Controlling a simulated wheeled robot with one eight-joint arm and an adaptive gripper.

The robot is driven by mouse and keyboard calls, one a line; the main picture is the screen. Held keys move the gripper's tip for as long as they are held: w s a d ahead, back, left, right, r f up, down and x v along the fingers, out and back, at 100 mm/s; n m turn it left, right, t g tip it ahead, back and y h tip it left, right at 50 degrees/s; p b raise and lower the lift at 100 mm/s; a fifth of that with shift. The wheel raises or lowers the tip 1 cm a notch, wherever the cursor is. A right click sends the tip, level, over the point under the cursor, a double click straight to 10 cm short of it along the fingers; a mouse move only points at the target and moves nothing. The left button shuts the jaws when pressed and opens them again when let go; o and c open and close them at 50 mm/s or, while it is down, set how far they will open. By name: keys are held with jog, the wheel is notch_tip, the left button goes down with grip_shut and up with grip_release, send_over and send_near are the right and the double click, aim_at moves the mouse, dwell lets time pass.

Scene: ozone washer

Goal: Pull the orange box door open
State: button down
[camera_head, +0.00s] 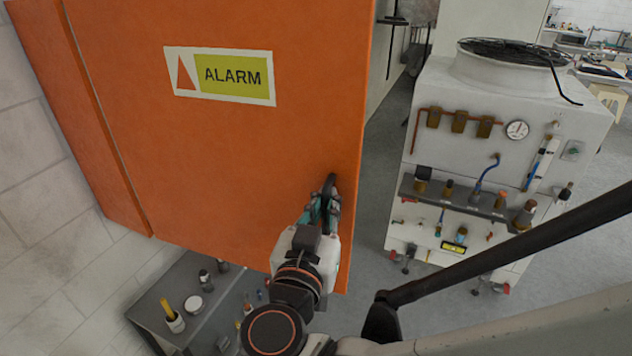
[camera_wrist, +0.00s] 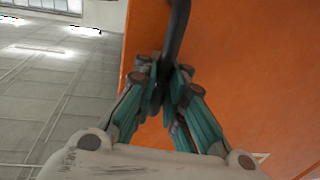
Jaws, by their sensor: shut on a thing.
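The orange box door (camera_head: 230,150) fills the upper left of the head view and bears a white and yellow-green ALARM label (camera_head: 220,76). My gripper (camera_head: 326,200) is at the door's lower right, close to its free edge. In the wrist view my gripper (camera_wrist: 168,85) has its teal fingers closed around a dark handle (camera_wrist: 178,30). The handle stands in front of the orange door face (camera_wrist: 245,75). The part of the handle between the fingers is hidden. A seam runs down the left of the orange box; I cannot tell how far the door stands open.
A white machine (camera_head: 480,150) with gauges and a fan on top stands to the right. A dark bench (camera_head: 215,315) with small items is below the door. Grey floor (camera_head: 372,235) is clear between the door and the machine. A white brick wall (camera_head: 40,200) is on the left.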

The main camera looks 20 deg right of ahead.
jog(key=shift+s+a, duration=0.4)
jog(key=c, duration=1.7)
grip_release()
jog(key=shift+o, duration=0.2)
jog(key=shift+s, duration=0.1)
jog(key=v, duration=1.1)
jog(key=shift+s+a, duration=0.25)
jog(key=shift+s, duration=0.1)
